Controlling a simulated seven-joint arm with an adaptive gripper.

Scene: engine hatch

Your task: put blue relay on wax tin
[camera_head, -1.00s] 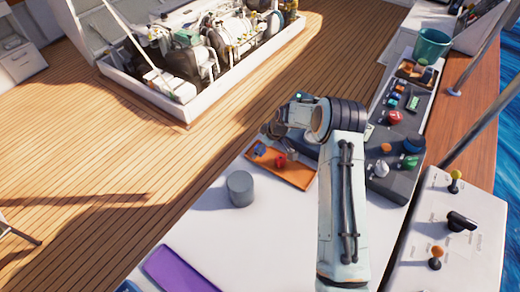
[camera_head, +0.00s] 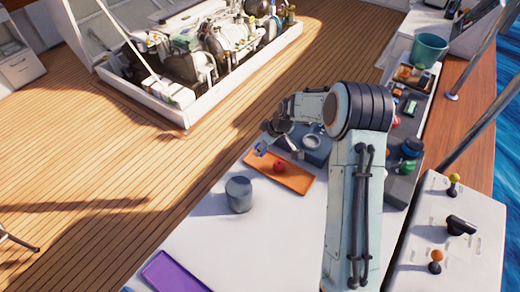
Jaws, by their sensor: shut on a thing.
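The blue relay (camera_head: 262,149) is small and sits at the tip of my gripper (camera_head: 264,146), at the far left end of the orange tray (camera_head: 296,181). My gripper is shut on it and seems to hold it just above the tray; the exact gap is hard to tell. A plain grey cylinder (camera_head: 239,195), which looks like the wax tin, stands upright on the white top to the front left of the tray. Its top is bare. My gripper is apart from it, behind and to the right.
A red item (camera_head: 279,166) lies on the orange tray. A purple mat (camera_head: 178,273) lies at the front left. A dark tray (camera_head: 402,185) of small coloured parts is at the right, partly behind my arm. The white top (camera_head: 255,245) is clear in front of the cylinder.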

